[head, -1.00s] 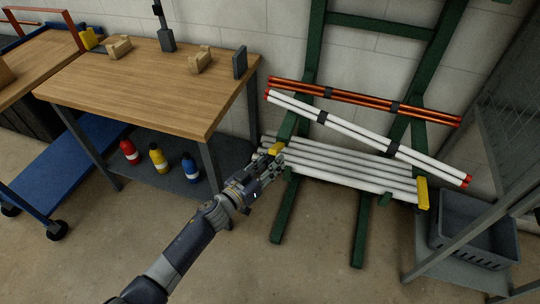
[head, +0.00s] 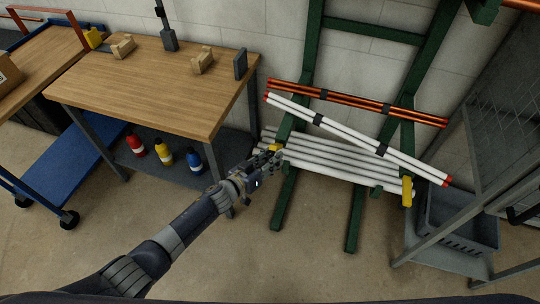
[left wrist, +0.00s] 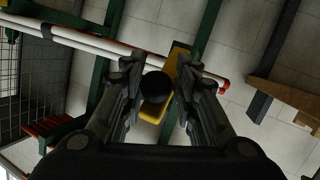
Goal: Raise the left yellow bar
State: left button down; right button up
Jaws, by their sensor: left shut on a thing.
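The left yellow bar (head: 275,147) is at the left green post of the rack, by the left ends of the lower white pipes. My left gripper (head: 268,155) is shut on it, and the fingers hide much of the bar in the head view. In the left wrist view the yellow bar (left wrist: 181,62) runs tilted between the two fingers, with a black round part (left wrist: 157,86) in front of it. A second yellow bar (head: 407,192) stands nearly upright at the right post. My right gripper is not in view.
Several white pipes (head: 330,162) lie low across the green rack (head: 362,215). Two red-ended white pipes (head: 355,138) slope above them, below copper pipes (head: 350,101). A workbench (head: 160,85) stands left, a grey crate (head: 460,225) right. The floor in front is clear.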

aim_at(276, 145)
pick_arm(q)
jog(key=r, duration=0.2)
jog(key=d+r+p, duration=0.1)
jog(key=shift+w+d, duration=0.1)
jog(key=shift+w, duration=0.3)
jog(key=shift+w+d+r+p, duration=0.1)
jog(key=shift+w+r+p, duration=0.3)
jog(key=shift+r+p, duration=0.15)
jog(key=shift+w+d+r, duration=0.15)
jog(key=shift+w+r, duration=0.4)
jog(key=shift+w, duration=0.05)
jog(key=shift+w+d+r, duration=0.2)
jog(key=shift+w+r, duration=0.25)
jog(key=shift+w, duration=0.25)
jog(key=c, duration=1.6)
grip_release()
jog(key=shift+o, duration=1.2)
jog(key=shift+w+d, duration=0.1)
jog(key=shift+d, duration=0.05)
jog(key=shift+f, duration=0.1)
